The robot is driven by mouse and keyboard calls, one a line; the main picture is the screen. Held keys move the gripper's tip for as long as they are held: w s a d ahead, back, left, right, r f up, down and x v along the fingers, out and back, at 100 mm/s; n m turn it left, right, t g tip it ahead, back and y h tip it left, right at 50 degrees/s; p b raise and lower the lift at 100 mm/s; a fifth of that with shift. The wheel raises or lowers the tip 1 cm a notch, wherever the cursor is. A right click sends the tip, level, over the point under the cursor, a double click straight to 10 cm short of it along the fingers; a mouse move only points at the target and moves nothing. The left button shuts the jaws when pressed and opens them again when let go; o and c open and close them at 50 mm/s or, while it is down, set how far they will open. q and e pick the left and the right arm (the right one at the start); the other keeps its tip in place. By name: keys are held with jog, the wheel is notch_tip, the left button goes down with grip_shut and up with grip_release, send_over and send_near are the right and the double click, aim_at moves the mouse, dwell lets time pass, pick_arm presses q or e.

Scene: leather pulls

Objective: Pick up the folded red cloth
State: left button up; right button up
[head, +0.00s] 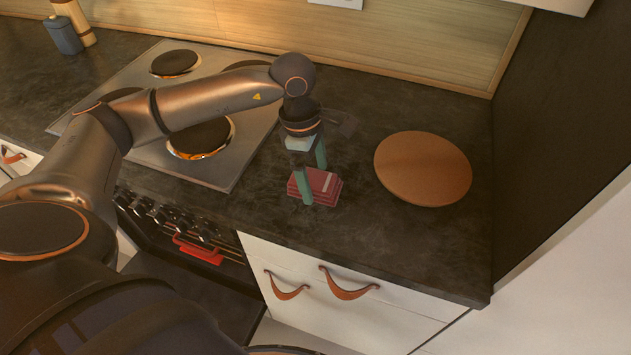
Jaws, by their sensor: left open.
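The folded red cloth (324,187) lies as a small layered stack on the dark countertop, right of the stove and near the counter's front edge. My left gripper (314,182) points down at the cloth from above. Its two green fingers are apart, one in front of the cloth's near left side and the other toward its back. The fingers hide part of the cloth. I cannot tell whether they touch it. My right gripper is not in view.
A round wooden board (423,168) lies to the right of the cloth. The stove (235,165) with several burners is to the left. A blue container (63,35) and a wooden mill (75,20) stand at the back left. Counter between cloth and board is clear.

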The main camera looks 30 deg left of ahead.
aim_at(318, 180)
pick_arm(q)
jog(key=c, duration=1.2)
jog(key=shift+w+r, duration=0.1)
jog(key=shift+r, duration=0.4)
notch_tip(318, 180, up, 2)
jog(key=shift+r+b, duration=0.2)
jog(key=shift+b, duration=0.25)
jog(key=s+r, duration=0.3)
jog(key=s, duration=0.1)
jog(key=s+r+b, duration=0.1)
jog(key=s+r, duration=0.2)
jog(key=s, duration=0.2)
jog(key=s+r, duration=0.3)
jog(key=s, duration=0.2)
jog(key=shift+s+a+r+b, duration=0.1)
jog(key=shift+a+r+b, duration=0.2)
jog(key=shift+r+b, duration=0.05)
